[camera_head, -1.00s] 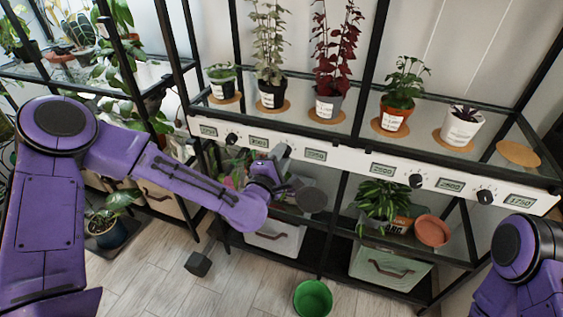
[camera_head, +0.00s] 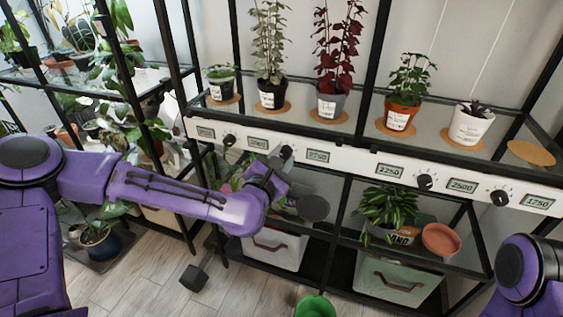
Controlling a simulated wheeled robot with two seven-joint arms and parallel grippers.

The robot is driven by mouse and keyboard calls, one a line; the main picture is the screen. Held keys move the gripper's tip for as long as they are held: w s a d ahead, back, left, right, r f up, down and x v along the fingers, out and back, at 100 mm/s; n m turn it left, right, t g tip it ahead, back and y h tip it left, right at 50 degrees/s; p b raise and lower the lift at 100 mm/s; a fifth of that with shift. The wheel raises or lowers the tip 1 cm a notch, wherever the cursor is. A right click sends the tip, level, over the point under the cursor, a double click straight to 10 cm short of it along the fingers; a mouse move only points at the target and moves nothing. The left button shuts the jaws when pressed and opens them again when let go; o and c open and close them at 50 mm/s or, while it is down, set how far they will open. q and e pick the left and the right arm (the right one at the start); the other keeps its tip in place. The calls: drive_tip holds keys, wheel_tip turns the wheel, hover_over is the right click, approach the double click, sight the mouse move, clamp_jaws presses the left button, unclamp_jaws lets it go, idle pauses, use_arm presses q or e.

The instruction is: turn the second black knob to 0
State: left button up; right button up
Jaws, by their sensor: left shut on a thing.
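A white control strip (camera_head: 350,163) runs along the front of the shelf, with black knobs and small digital displays. The first knob (camera_head: 229,140) is at the left end. My left gripper (camera_head: 285,155) is at the second knob along the strip and shut on it, mostly hiding it. The display (camera_head: 318,156) just right of that knob is too small to read surely. The third knob (camera_head: 425,182) and fourth knob (camera_head: 500,197) stand free further right. My right gripper is out of view; only part of my right arm shows at the lower right.
Potted plants, including a red-leaved one (camera_head: 332,101), stand on the glass shelf above the strip. Below are a leafy plant (camera_head: 388,212), a terracotta pot (camera_head: 441,240) and storage bins (camera_head: 274,246). A green pot (camera_head: 315,307) is on the floor.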

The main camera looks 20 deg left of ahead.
use_arm(q)
drive_tip(key=shift+f, duration=0.1)
idle(0.4)
drive_tip(key=o, duration=1.1)
drive_tip(key=shift+c, duration=0.2)
drive_tip(key=s+p, duration=0.9)
drive_tip(key=s, duration=0.1)
drive_tip(key=shift+s+a, duration=0.3)
drive_tip(key=shift+a, duration=0.15)
